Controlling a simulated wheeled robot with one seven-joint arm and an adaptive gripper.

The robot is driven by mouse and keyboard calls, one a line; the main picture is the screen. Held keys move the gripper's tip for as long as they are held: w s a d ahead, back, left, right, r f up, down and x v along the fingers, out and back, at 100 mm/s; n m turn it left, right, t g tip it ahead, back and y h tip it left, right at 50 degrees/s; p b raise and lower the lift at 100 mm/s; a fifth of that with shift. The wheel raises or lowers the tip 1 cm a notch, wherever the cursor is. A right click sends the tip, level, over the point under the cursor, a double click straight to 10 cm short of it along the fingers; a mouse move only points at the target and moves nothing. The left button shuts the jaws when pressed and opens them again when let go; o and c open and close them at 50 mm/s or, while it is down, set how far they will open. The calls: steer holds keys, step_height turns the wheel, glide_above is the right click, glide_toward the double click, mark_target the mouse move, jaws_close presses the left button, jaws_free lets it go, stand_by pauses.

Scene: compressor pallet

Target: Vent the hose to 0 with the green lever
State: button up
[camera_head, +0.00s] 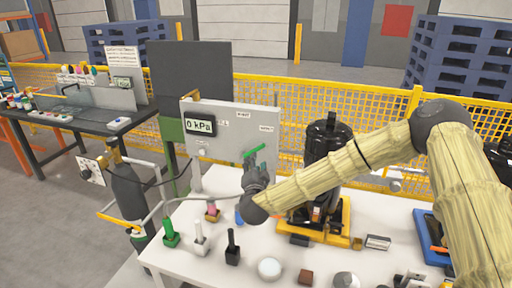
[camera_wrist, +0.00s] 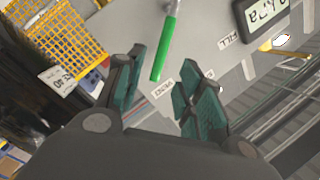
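The green lever (camera_head: 254,151) sits on the upright grey panel (camera_head: 232,118), tilted up to the right in the head view. The display (camera_head: 200,127) on the panel reads 0 kPa. My gripper (camera_head: 256,172) is just in front of and below the lever. In the wrist view my gripper (camera_wrist: 156,95) has its fingers spread, with nothing between the tips. The green lever (camera_wrist: 163,48) lies beyond the fingertips, apart from them. A label near the tips seems to read VENT, and another reads FILL. A grey hose (camera_head: 170,203) runs from the gas bottle (camera_head: 127,190) towards the panel.
A white table (camera_head: 190,257) holds a black compressor (camera_head: 325,150) on a yellow base, several coloured fittings and small parts. A yellow mesh fence (camera_head: 290,100) stands behind. A dark workbench (camera_head: 75,130) is at the left.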

mark_target(255, 150)
steer(key=shift+w+p, duration=1.8)
steer(key=shift+w, duration=3.15)
steer(key=shift+r, duration=0.1)
jaws_close()
